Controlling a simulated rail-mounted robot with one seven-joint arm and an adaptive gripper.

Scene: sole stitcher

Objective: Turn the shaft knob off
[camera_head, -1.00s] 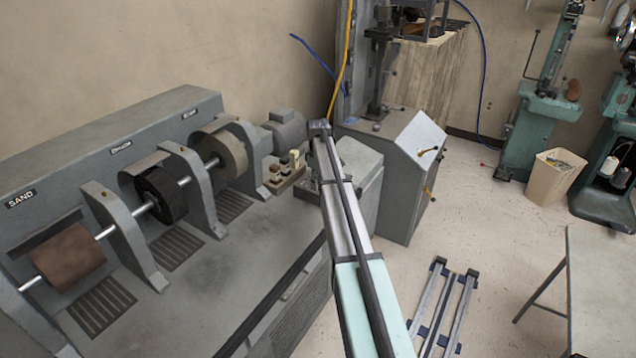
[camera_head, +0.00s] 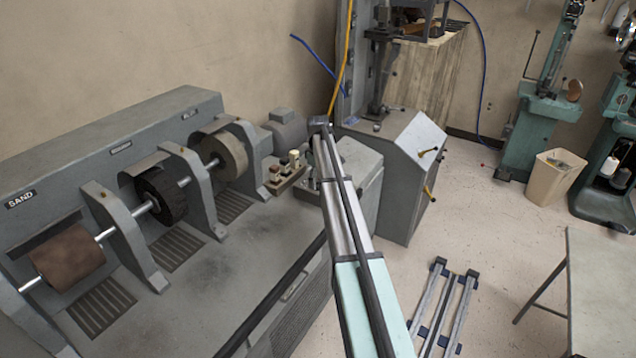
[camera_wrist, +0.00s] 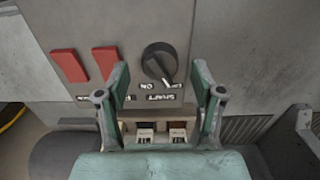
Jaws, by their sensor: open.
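A round black shaft knob (camera_wrist: 157,61) sits on a grey panel in the wrist view, above an upside-down SHAFT label (camera_wrist: 161,98). The ON and OFF marks lie just below it in the picture. Its pointer is toward the lower right, between the two marks and seemingly nearer OFF. My gripper (camera_wrist: 162,70) is open, with one green finger on each side of the knob in the picture. I cannot tell whether either finger touches it. In the head view the knob and my gripper cannot be made out; my own arm is in front.
Two red switches (camera_wrist: 86,65) are left of the knob in the wrist view. A small block holder (camera_head: 287,178) stands near my arm.

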